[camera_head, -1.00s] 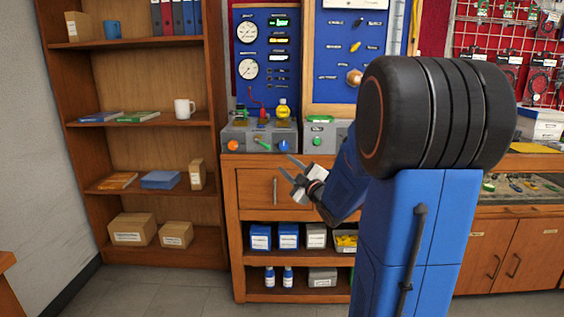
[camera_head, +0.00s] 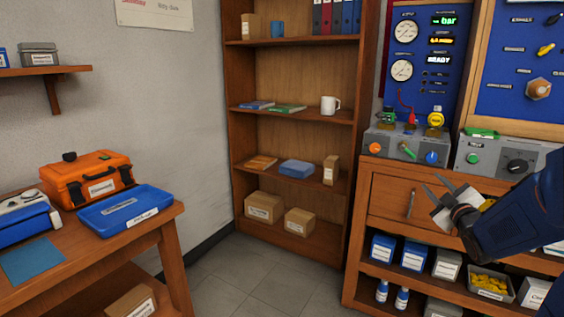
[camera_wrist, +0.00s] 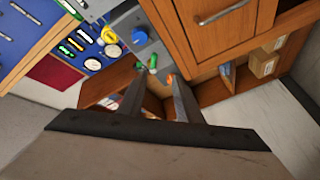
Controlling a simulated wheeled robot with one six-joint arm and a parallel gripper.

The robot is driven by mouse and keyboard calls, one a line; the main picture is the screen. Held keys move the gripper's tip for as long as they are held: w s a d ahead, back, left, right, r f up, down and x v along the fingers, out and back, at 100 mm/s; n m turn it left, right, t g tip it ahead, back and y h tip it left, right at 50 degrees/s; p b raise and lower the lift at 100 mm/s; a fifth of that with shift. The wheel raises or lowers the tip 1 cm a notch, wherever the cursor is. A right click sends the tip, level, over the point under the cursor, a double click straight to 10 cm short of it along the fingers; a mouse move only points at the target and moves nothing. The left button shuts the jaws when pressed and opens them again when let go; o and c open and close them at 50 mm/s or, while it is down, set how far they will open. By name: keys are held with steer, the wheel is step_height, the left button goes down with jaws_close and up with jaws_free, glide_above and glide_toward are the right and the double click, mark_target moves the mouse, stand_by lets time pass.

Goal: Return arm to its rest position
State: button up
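My gripper (camera_head: 433,184) is at the right in the head view, in front of the drawer cabinet (camera_head: 383,190) and below the grey regulator unit (camera_head: 385,143). In the wrist view my gripper (camera_wrist: 160,78) shows two dark fingers spread apart. I see nothing held between them; wooden shelving shows through the gap. My dark blue arm enters from the right edge of the head view, bent, and most of it is outside the picture.
A wooden bookshelf (camera_head: 240,130) stands in the middle. Grey floor (camera_head: 235,290) is clear between table and cabinet. A second grey box (camera_head: 495,160) stands at the right.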

steer(key=s+a+f+m+g, duration=0.3)
steer(key=s+a, duration=0.4)
steer(key=s, duration=0.4)
steer(key=s+a+f+m+g+y, duration=0.1)
steer(key=s+a+f+m+g, duration=0.2)
steer(key=s, duration=0.8)
steer(key=s+a+f+m+g, duration=0.3)
steer(key=s+a+f+g, duration=0.3)
steer(key=s+a, duration=0.6)
steer(key=shift+g+y, duration=0.3)
steer(key=shift+g, duration=0.7)
